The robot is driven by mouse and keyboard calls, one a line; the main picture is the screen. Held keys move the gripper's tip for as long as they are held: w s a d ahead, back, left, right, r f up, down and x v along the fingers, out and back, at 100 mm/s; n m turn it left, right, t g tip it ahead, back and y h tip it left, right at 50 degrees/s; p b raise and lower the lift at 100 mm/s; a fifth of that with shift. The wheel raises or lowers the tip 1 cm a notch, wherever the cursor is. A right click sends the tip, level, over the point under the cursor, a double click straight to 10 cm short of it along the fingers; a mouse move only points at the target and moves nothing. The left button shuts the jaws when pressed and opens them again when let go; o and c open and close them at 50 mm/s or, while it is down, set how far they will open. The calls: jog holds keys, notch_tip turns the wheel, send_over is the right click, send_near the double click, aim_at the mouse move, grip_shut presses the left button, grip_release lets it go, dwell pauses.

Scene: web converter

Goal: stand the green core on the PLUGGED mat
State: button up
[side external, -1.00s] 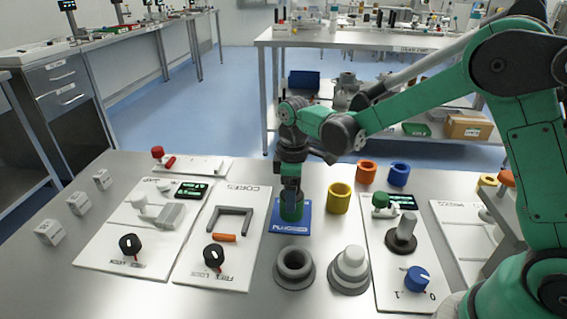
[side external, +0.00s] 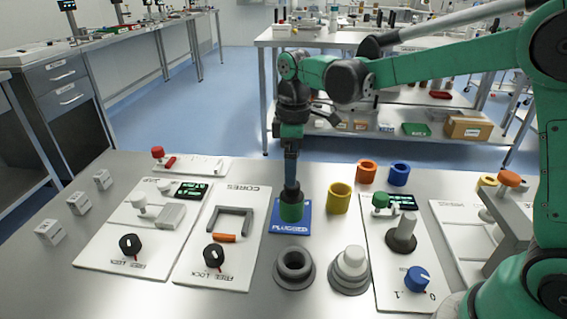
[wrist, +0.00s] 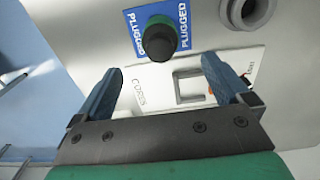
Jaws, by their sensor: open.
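The green core (side external: 291,212) stands upright on the blue PLUGGED mat (side external: 304,223). In the wrist view the core (wrist: 159,42) shows a dark top, with the blue mat (wrist: 133,38) and its white lettering around it. My gripper (side external: 291,188) is open and empty, pointing down just above the core. In the wrist view its two blue fingers (wrist: 162,72) are spread apart with nothing between them. The core's top edge is partly hidden by the fingers in the side view.
A yellow core (side external: 339,198) stands right of the mat, with orange (side external: 367,173) and blue (side external: 399,174) cores behind. A grey ring (side external: 294,268) and a stepped grey post (side external: 350,270) stand in front. The CORES panel (side external: 225,240) lies left.

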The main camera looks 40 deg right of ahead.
notch_tip(320, 180, up, 4)
jog(key=shift+r, duration=0.2)
jog(key=s+d+f+m+t, duration=0.2)
jog(key=s+m+t, duration=0.5)
jog(key=s+m, duration=0.2)
jog(key=shift+s+d, duration=0.15)
jog(key=shift+s, duration=1)
